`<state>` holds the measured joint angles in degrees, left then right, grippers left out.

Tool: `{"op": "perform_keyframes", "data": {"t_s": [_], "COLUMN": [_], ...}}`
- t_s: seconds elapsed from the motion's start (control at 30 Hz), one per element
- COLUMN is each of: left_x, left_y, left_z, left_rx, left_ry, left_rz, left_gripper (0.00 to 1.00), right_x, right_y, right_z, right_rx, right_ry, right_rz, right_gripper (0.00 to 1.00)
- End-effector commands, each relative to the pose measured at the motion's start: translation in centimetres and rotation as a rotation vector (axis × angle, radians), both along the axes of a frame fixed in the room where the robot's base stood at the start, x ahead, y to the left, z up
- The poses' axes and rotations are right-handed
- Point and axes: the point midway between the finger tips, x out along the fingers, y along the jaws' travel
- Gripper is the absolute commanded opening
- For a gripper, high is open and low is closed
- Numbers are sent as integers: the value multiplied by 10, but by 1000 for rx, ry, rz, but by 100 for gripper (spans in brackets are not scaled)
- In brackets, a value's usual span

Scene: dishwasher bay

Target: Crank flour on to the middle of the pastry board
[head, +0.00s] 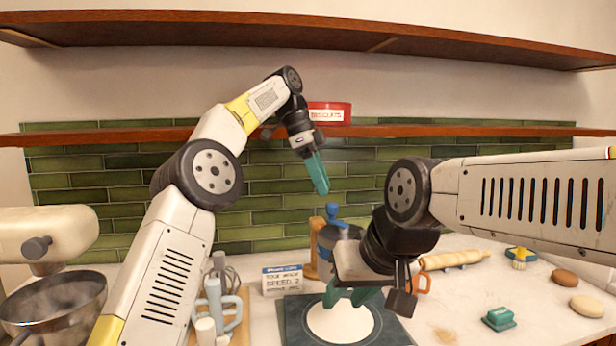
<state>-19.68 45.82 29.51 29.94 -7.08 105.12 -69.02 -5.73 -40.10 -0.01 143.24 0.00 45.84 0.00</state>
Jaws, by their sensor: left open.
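The dark pastry board (293,312) lies on the counter at the bottom middle, with a round white patch of flour (340,324) on it. Behind my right gripper stands or hangs a grey-blue can with a blue knob on top (333,212); it looks like the flour crank, and its lower part is hidden. My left gripper (319,180) is above the knob, apart from it, pointing down, with teal fingers. My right gripper (349,297) is low over the flour, in front of the can. Its teal fingertips show apart, but what lies between them is hidden.
A mixer (45,235) with a steel bowl (55,300) is at left. A rolling pin (455,259), teal dish (499,318) and buns (587,305) lie right. A shelf (440,131) crosses behind.

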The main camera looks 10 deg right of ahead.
Motion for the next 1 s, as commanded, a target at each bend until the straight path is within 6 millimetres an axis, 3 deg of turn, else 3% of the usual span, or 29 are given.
{"op": "perform_keyframes", "data": {"t_s": [0.4, 1.0], "left_x": [2, 1], "left_y": [7, 8], "left_z": [17, 19], "left_rx": [0, 0], "left_ry": [-1, -2], "left_rz": [-1, 0], "left_gripper": [49, 49], "right_x": [0, 0], "right_y": [0, 0], "right_z": [0, 0], "right_rx": [0, 0], "right_ry": [0, 0], "right_rz": [0, 0], "right_gripper": [36, 36]}}
